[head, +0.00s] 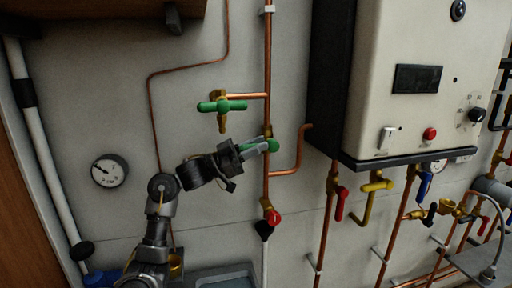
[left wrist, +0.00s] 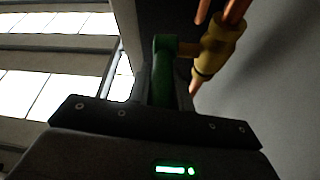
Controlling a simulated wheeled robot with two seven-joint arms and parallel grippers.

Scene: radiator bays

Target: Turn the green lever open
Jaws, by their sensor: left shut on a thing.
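The green lever (head: 272,146) sits on a brass valve body (head: 267,131) on the vertical copper pipe left of the boiler. My left gripper (head: 259,147) comes from the left and is shut on the green lever; its fingers cover most of the lever. In the left wrist view the green lever (left wrist: 164,72) stands between the fingers, beside the brass valve (left wrist: 216,45). In the head view the lever seems to point left across the pipe, but its exact angle is partly hidden. My right gripper is not in view.
A green-handled tap (head: 222,106) is just above my gripper. A red valve handle (head: 273,217) is below on the same pipe. The white boiler (head: 400,110) stands close on the right, with a red lever (head: 341,204) and a yellow lever (head: 378,186) beneath. A gauge (head: 110,171) is at left.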

